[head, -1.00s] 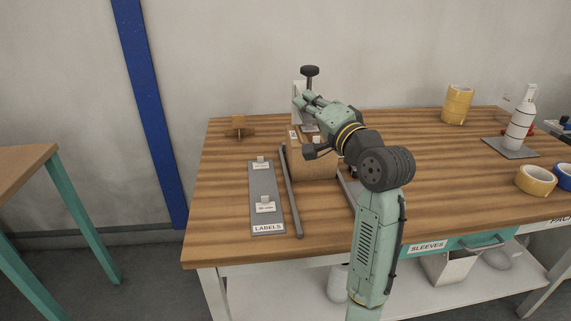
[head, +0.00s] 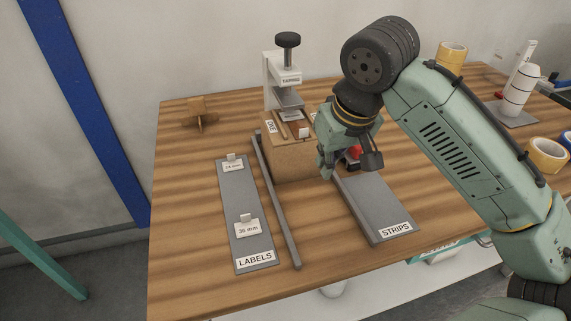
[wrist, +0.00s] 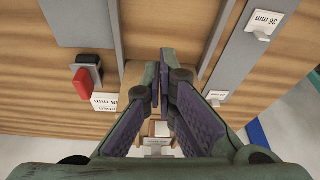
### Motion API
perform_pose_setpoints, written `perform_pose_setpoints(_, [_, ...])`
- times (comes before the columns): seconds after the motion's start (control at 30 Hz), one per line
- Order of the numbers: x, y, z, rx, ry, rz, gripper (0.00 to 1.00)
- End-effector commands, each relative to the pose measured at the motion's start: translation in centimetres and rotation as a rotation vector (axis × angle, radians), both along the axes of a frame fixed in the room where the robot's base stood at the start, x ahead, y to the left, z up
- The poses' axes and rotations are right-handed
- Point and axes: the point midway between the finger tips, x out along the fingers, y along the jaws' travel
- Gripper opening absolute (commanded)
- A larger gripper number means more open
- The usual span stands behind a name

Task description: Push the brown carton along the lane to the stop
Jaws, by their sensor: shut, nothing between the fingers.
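The brown carton (head: 292,160) stands upright at the far part of the lane between the dark rail (head: 276,205) and the grey STRIPS plate (head: 370,203). It is open on top with small items inside. My gripper (head: 325,172) is shut and empty, pointing down by the carton's near right corner in the head view. Whether it touches the carton I cannot tell. In the wrist view my shut fingers (wrist: 164,58) hide much of the carton (wrist: 134,74). I cannot make out a separate stop; a white press (head: 284,78) stands behind the carton.
The LABELS plate (head: 240,210) with upright tags lies left of the rail. A red-topped item (head: 353,153) is right of my gripper. A wooden piece (head: 199,112) sits at the back left. Tape rolls (head: 547,155) and a white bottle (head: 518,92) are at the right.

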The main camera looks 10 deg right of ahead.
Motion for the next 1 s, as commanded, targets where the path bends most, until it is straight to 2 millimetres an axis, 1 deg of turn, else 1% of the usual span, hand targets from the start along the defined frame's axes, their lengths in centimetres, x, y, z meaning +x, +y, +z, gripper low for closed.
perform_pose_setpoints(0.03, [-0.6, -0.5, -0.3, -0.009, 0.02, -0.007, 0.0])
perform_pose_setpoints(0.1, [-0.9, -0.7, -0.6, -0.013, 0.033, -0.01, 0.0])
perform_pose_setpoints(0.17, [-0.8, -0.8, -1.1, -0.013, 0.036, -0.01, 0.0])
perform_pose_setpoints(0.27, [-0.4, -0.7, -2.3, -0.012, 0.035, -0.01, 0.0])
perform_pose_setpoints(0.6, [1.7, -0.4, -9.1, -0.011, 0.033, -0.009, 0.0])
perform_pose_setpoints(0.67, [2.0, -0.3, -10.2, -0.011, 0.032, -0.01, 0.0])
perform_pose_setpoints(0.7, [2.9, -0.2, -9.7, -0.013, 0.03, -0.008, 0.0])
perform_pose_setpoints(0.8, [4.4, 0.0, -9.7, -0.012, 0.03, -0.009, 0.0])
perform_pose_setpoints(0.9, [5.3, 0.1, -9.8, -0.011, 0.03, -0.009, 0.0])
perform_pose_setpoints(1.0, [5.9, 0.1, -9.9, -0.012, 0.029, -0.011, 0.0])
